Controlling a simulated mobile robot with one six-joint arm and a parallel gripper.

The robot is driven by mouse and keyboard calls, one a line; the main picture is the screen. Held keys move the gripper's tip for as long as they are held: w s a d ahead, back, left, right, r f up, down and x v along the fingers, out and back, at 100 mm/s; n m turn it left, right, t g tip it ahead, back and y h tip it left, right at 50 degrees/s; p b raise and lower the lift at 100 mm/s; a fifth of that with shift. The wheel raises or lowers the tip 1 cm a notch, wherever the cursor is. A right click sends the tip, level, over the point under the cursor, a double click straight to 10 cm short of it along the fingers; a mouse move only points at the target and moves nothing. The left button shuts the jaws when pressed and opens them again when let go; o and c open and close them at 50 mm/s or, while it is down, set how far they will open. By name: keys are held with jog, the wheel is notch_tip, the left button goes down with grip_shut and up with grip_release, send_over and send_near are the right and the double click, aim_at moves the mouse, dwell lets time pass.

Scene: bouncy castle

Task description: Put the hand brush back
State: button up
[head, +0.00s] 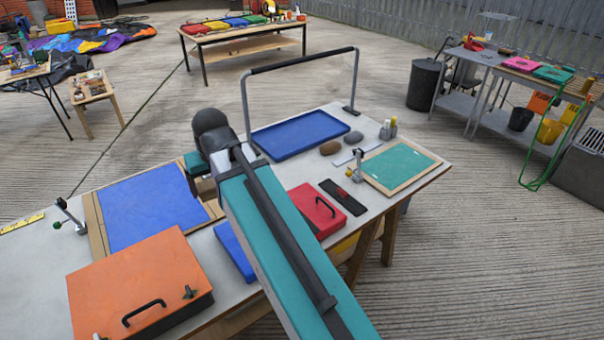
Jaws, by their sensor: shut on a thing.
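My gripper's jaws are hidden behind the arm. A small brown part (206,188) shows just under the wrist end; I cannot tell whether it belongs to a hand brush. No hand brush can be made out for certain. A brown oval thing (330,148) and a darker one (354,138) lie beside the blue tray (300,134); I cannot tell what they are.
The table also holds an orange case (140,280), a red case (318,208), a black strip (343,197), a framed blue panel (150,208) and a framed green panel (400,165). Concrete floor surrounds the table.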

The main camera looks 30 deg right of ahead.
jog(key=s+f, duration=0.1)
jog(key=f, duration=0.1)
jog(key=s+f, duration=0.1)
jog(key=shift+s+d, duration=0.25)
jog(key=shift+s, duration=0.1)
jog(key=shift+a, duration=0.15)
